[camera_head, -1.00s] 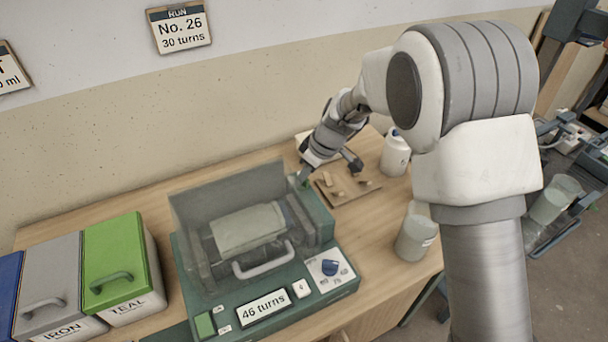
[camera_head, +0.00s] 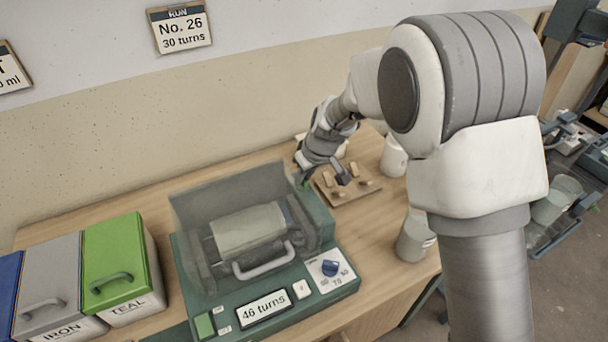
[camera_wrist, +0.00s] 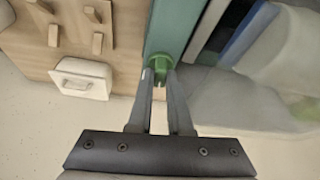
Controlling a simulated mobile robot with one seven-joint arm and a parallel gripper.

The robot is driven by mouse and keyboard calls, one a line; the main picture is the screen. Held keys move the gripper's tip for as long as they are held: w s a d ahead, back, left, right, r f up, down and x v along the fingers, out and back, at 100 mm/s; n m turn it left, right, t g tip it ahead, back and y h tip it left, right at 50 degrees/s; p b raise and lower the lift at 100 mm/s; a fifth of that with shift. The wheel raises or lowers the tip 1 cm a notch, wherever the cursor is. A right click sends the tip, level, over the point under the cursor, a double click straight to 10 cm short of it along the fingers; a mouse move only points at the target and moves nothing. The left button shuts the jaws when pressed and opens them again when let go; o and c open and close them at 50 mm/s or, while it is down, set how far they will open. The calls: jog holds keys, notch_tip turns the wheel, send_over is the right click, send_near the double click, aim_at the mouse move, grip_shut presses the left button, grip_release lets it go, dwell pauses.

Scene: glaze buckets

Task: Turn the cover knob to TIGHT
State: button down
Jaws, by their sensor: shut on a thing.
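The green cover knob (camera_wrist: 163,68) sits on a green strip of the machine in the wrist view. The two grey fingers of my gripper (camera_wrist: 160,80) are closed around it, one on each side. In the head view my gripper (camera_head: 304,178) reaches down at the back right corner of the green machine (camera_head: 325,235), and the knob is mostly hidden there. The clear cover (camera_head: 183,215) stands over the pale roller part of the machine. No TIGHT mark is legible in either view, so the knob's setting cannot be read.
The front panel has a display (camera_head: 264,308) reading 46 turns and a blue dial (camera_head: 329,268). A wooden board with pegs (camera_head: 352,196) lies right of my gripper. White containers (camera_head: 414,240) stand farther right. Teal and iron bins (camera_head: 125,265) stand at left.

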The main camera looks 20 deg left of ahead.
jog(key=shift+m+h+p, duration=0.3)
jog(key=shift+m, duration=0.5)
jog(key=c, duration=1.1)
grip_release()
